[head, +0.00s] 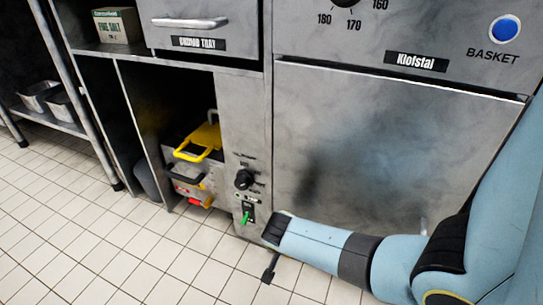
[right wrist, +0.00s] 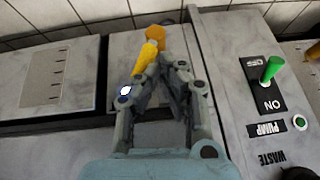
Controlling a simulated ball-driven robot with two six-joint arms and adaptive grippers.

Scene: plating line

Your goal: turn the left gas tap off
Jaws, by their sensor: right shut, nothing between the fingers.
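A yellow lever with an orange end (right wrist: 150,62) shows in the right wrist view, just beyond and beside my right gripper's fingertips. It looks like a gas tap handle, but I cannot tell whether it is the left one. My right gripper (right wrist: 166,64) is shut and empty; its tips overlap the lever in the picture, and I cannot tell whether they touch it. In the head view my right arm reaches low in front of the cabinet and its fingers are not clear. No gas tap is clearly seen there. My left gripper is in neither view.
A green pump switch (right wrist: 272,68) stands right of my right gripper; it also shows in the head view (head: 246,216) below a black knob (head: 244,180). Yellow-handled equipment (head: 203,138) sits in the open bay. A steel door (head: 380,150) is beside my arm. The tiled floor at left is clear.

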